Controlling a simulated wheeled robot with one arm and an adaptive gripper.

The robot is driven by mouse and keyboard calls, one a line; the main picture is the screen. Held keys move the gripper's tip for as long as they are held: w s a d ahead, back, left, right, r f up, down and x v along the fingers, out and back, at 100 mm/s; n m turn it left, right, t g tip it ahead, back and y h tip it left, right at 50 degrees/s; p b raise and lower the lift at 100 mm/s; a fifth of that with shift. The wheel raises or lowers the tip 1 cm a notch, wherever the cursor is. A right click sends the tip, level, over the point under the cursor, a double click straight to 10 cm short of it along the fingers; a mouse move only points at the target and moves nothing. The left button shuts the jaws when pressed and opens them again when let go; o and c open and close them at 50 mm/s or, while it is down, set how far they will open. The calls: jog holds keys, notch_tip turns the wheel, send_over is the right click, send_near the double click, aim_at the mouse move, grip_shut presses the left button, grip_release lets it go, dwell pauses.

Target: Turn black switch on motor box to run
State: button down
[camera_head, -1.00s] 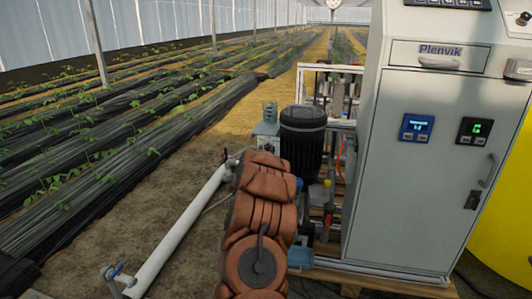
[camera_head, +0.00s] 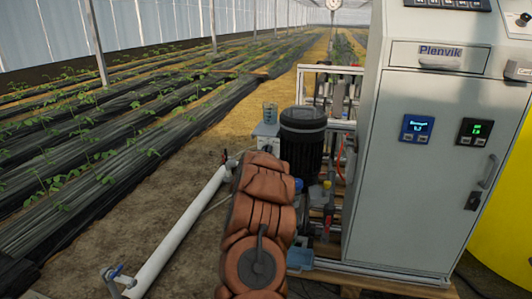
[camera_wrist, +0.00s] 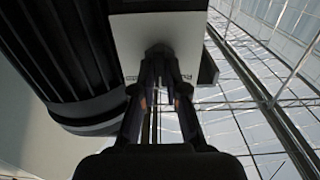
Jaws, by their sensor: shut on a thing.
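The motor box is a pale box on the side of the black ribbed motor (camera_head: 303,145). In the head view the box (camera_head: 266,131) shows just left of the motor, partly behind my arm. In the wrist view the box's pale face (camera_wrist: 150,38) lies straight ahead, beside the motor's dark ribs (camera_wrist: 70,45). My gripper (camera_wrist: 159,55) reaches the lower part of that face, with its fingertips close together around the black switch. The switch is mostly hidden by the fingers, so its setting cannot be read. My arm hides the gripper in the head view.
The tall grey Plenvik cabinet (camera_head: 420,170) stands to the right, and a white pipe (camera_head: 180,230) runs along the ground at left. Crop rows fill the far left.

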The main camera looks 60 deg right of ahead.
jog(key=shift+r+n+p, duration=0.2)
jog(key=shift+n+p, duration=0.2)
jog(key=shift+p, duration=0.55)
jog(key=n+p, duration=0.4)
jog(key=p, duration=0.5)
jog(key=shift+r, duration=0.2)
jog(key=shift+w+f+n+p, duration=0.1)
jog(key=shift+f+n+p, duration=0.1)
jog(key=shift+n+p, duration=1.1)
jog(key=shift+f+n+p, duration=0.2)
jog(key=shift+n+p, duration=0.6)
jog(key=shift+p, duration=1)
jog(key=c, duration=1.2)
grip_release()
